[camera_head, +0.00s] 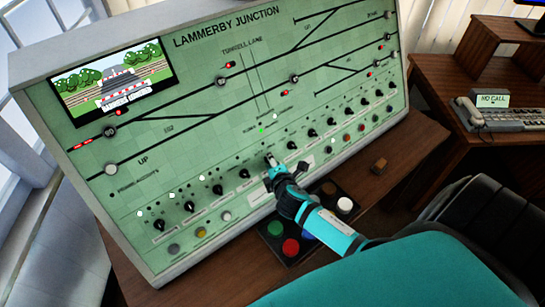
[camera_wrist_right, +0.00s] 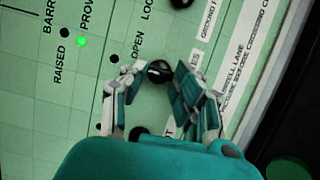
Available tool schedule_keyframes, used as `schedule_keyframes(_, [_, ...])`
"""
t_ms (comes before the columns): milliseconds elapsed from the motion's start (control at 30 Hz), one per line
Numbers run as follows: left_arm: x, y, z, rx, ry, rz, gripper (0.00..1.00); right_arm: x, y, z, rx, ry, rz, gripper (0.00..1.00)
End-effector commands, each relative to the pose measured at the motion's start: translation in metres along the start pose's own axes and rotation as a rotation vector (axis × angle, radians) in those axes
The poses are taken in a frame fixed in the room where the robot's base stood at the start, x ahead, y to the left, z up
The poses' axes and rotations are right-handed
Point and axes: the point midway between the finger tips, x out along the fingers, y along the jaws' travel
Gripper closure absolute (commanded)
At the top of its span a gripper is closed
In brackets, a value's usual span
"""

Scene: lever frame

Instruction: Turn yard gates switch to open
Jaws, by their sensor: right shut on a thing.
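The green control panel (camera_head: 215,125) headed LAMMERBY JUNCTION stands tilted on the desk. My right gripper (camera_head: 270,162) reaches its lower middle row of black rotary switches. In the right wrist view, my right gripper (camera_wrist_right: 160,80) has its fingers closed about a black switch knob (camera_wrist_right: 158,72). Of the label beside this knob only the end, "ES", shows; the fingers hide the rest. I cannot tell which way its pointer faces. The lamp marked OPEN (camera_wrist_right: 115,59) near it is dark. My left gripper is not in view.
More black switches (camera_head: 217,189) line the row on both sides, close to my fingers. A green lamp (camera_wrist_right: 82,42) is lit on the panel. Coloured push buttons (camera_head: 291,247) sit in front on the desk. A telephone (camera_head: 490,115) stands on the right desk.

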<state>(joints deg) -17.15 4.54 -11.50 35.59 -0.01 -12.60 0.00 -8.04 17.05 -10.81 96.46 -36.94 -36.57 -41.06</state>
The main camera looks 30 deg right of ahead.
Motion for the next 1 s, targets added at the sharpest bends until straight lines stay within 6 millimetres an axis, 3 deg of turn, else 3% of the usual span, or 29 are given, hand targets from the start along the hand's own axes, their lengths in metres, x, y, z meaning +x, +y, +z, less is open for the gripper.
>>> schedule_keyframes(100, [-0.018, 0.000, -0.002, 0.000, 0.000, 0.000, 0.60, -0.002, 0.005, 0.001, 0.107, -0.002, -0.042, 1.00])
schedule_keyframes(400, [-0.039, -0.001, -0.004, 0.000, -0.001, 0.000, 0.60, -0.001, 0.005, 0.002, 0.355, -0.002, -0.133, 1.00])
schedule_keyframes(1000, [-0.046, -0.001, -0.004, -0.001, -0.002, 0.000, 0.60, 0.001, 0.004, 0.002, 0.601, -0.002, -0.224, 1.00])
